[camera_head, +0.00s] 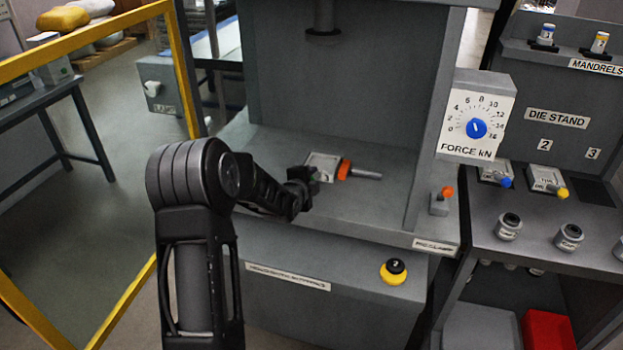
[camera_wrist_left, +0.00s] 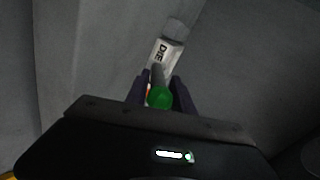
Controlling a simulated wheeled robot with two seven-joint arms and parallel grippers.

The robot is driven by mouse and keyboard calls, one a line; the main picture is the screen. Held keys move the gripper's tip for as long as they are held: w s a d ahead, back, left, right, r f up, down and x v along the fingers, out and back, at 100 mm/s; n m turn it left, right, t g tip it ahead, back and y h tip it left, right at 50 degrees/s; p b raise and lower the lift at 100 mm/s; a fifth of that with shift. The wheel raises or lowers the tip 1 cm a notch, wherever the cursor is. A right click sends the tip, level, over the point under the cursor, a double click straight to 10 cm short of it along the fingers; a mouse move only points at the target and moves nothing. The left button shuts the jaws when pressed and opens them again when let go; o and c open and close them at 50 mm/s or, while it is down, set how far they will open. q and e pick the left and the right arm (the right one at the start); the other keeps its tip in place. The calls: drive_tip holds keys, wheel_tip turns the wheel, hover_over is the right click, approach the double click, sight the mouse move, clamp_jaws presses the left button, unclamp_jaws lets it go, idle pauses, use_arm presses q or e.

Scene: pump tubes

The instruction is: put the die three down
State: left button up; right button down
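The die (camera_head: 323,165) is a pale metal plate with a handle that ends in green. It is at the press bed, in front of my left gripper (camera_head: 303,183). In the left wrist view, the die's labelled plate (camera_wrist_left: 167,53) points away from me. Its green handle end (camera_wrist_left: 160,97) is between the two dark fingers of my left gripper (camera_wrist_left: 160,82), which look shut on the handle. The die's number is not readable, and I cannot tell whether the plate touches the bed. My right gripper is not in view.
An orange-collared rod (camera_head: 362,171) lies close right of the die. The die stand (camera_head: 553,95) holds blue- and yellow-handled dies; place 3 (camera_head: 597,190) looks empty.

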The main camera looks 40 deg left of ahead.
use_arm(q)
drive_tip(key=o, duration=0.4)
drive_tip(key=shift+r, duration=0.2)
drive_tip(key=shift+s+d, duration=0.1)
drive_tip(key=shift+s, duration=0.25)
drive_tip(key=b+v, duration=0.1)
drive_tip(key=v, duration=1)
drive_tip(key=shift+s+r, duration=0.1)
